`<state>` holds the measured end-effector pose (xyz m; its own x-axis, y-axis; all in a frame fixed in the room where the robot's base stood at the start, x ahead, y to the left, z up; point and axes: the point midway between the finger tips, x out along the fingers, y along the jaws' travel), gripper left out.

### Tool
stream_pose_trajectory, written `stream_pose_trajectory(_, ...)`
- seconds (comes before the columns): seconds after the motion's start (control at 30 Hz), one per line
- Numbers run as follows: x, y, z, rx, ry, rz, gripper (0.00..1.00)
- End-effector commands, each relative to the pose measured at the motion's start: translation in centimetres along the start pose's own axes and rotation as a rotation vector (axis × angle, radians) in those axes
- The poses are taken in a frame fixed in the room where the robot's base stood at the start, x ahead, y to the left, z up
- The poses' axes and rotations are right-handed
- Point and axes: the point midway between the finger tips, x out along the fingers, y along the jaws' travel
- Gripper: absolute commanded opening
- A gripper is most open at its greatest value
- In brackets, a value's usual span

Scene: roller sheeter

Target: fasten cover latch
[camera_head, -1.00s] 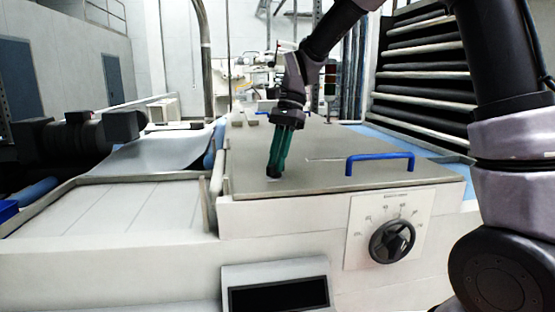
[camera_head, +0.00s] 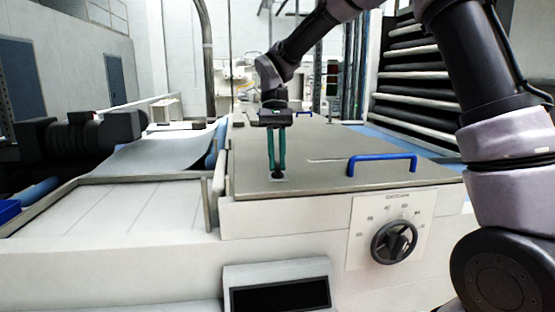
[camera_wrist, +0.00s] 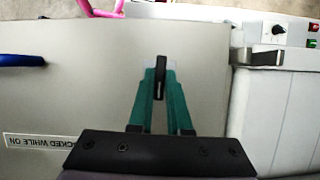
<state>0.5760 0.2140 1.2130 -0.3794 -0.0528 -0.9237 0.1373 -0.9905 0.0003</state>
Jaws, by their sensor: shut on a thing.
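The cover (camera_head: 320,165) is a flat grey panel on top of the machine. It also fills much of the wrist view (camera_wrist: 75,90). The cover latch (camera_wrist: 160,78) is a small black upright piece on a light plate, near the cover's edge. My gripper (camera_head: 277,172) points down at the latch, and its green fingers are shut on it. In the wrist view, the fingertips (camera_wrist: 160,88) close on both sides of the black piece. The fingers hide part of the latch, and whether it is engaged cannot be told.
A blue handle (camera_head: 382,163) stands up on the cover to the right. A black dial (camera_head: 394,242) is on the machine's front. A metal bracket (camera_wrist: 258,57) is at the cover's edge in the wrist view. A label (camera_wrist: 40,141) lies on the cover.

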Motion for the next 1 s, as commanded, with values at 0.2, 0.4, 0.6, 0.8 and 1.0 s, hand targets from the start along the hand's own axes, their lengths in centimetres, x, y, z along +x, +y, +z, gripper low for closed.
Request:
stream_pose_trajectory(0.2, -0.07, -0.07, 0.0, -0.055, 0.001, 0.022, 0.0)
stream_pose_trajectory(0.4, -0.06, -0.08, 0.02, -0.069, 0.001, 0.028, 0.0)
stream_pose_trajectory(0.6, -0.05, -0.08, 0.03, -0.07, 0.001, 0.028, 0.0)
stream_pose_trajectory(0.8, -0.04, -0.08, 0.03, -0.069, 0.001, 0.028, 0.46)
stream_pose_trajectory(1.0, -0.01, -0.06, 0.02, -0.069, 0.001, 0.028, 0.46)
